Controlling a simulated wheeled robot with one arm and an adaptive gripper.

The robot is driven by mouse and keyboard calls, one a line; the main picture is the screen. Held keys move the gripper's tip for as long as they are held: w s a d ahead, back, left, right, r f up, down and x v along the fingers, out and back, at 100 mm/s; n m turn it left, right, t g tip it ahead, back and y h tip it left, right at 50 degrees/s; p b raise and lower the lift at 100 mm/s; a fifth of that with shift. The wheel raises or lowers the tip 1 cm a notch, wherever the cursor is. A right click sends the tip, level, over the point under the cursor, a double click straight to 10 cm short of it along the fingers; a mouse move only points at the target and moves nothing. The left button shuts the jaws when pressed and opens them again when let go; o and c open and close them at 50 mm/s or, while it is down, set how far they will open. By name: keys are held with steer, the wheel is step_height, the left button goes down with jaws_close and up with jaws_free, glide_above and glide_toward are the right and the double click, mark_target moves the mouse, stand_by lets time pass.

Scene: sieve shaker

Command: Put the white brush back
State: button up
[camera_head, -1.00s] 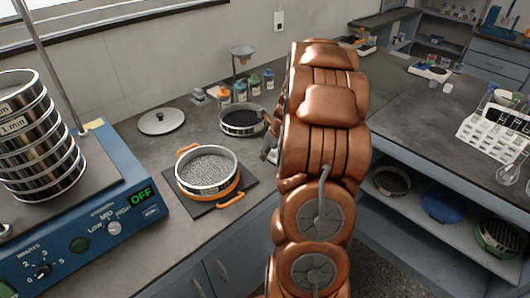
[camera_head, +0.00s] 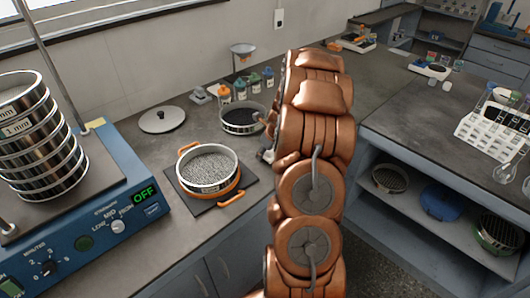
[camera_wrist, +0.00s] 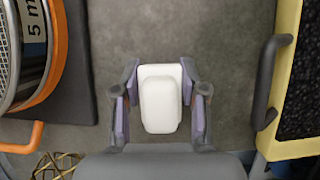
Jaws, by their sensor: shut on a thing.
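The white brush (camera_wrist: 160,98) shows in the wrist view, upright in the picture between the two fingers of my gripper (camera_wrist: 160,92). The purple finger pads press on its sides, and the gripper is shut on it. Only its white top shows; any bristles below are hidden. Grey bench surface lies beneath it. In the head view my arm hides the brush and most of the gripper.
A sieve of grey grains (camera_head: 208,166) with orange handles sits on a dark mat, left of the arm. A round pan of black material (camera_head: 240,118) stands behind it. The shaker (camera_head: 85,235) reads OFF at left. A yellow-edged tray (camera_wrist: 290,148) is right of the brush.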

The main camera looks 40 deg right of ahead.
steer(key=o, duration=1)
steer(key=shift+f, duration=0.15)
steer(key=b+v, duration=0.2)
steer(key=v, duration=1)
